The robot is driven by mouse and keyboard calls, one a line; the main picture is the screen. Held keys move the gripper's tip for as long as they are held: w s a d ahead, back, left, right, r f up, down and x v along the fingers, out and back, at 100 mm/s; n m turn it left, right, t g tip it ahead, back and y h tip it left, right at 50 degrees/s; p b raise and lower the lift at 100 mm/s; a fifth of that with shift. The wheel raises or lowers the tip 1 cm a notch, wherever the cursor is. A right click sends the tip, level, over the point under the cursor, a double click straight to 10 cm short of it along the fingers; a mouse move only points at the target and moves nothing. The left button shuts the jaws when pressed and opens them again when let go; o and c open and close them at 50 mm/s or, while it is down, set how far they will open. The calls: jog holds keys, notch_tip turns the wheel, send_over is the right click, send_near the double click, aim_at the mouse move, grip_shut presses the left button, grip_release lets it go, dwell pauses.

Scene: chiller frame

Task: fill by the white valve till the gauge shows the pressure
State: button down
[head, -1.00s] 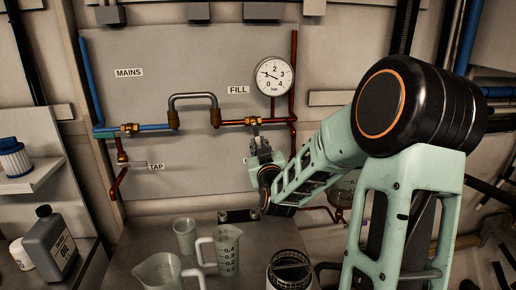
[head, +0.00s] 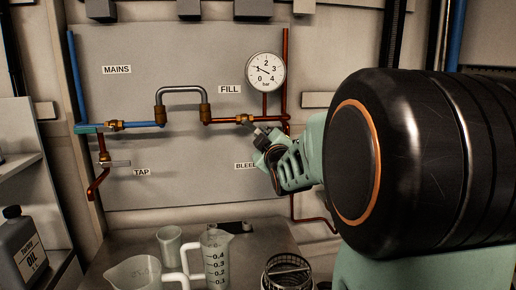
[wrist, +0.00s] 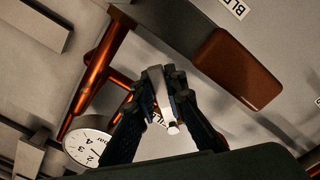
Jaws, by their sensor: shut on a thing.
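The white valve's lever (wrist: 164,106) is between the fingers of my gripper (wrist: 158,78) in the wrist view, and they are shut on it. In the head view my gripper (head: 262,138) is just below and right of the brass valve body (head: 246,119) by the FILL label; the lever is mostly hidden there. The round gauge (head: 265,71), marked 0 to 4 bar, is above the valve. Its thin needle seems to point near 1, but is too small to read exactly. The gauge also shows tilted in the wrist view (wrist: 90,140), partly hidden.
A grey hose (head: 183,90) joins the mains and fill pipes. The TAP valve (head: 115,163) is at left. A measuring jug (head: 214,262), other clear vessels and a wire basket (head: 287,272) stand below. My arm covers the right side.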

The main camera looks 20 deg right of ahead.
jog(key=shift+d+r+n+b, duration=0.2)
jog(key=shift+n+b, duration=0.1)
jog(key=shift+n, duration=0.1)
jog(key=c, duration=1.9)
grip_release()
jog(key=shift+c, duration=0.2)
jog(key=shift+a+p, duration=0.1)
jog(key=shift+p, duration=0.25)
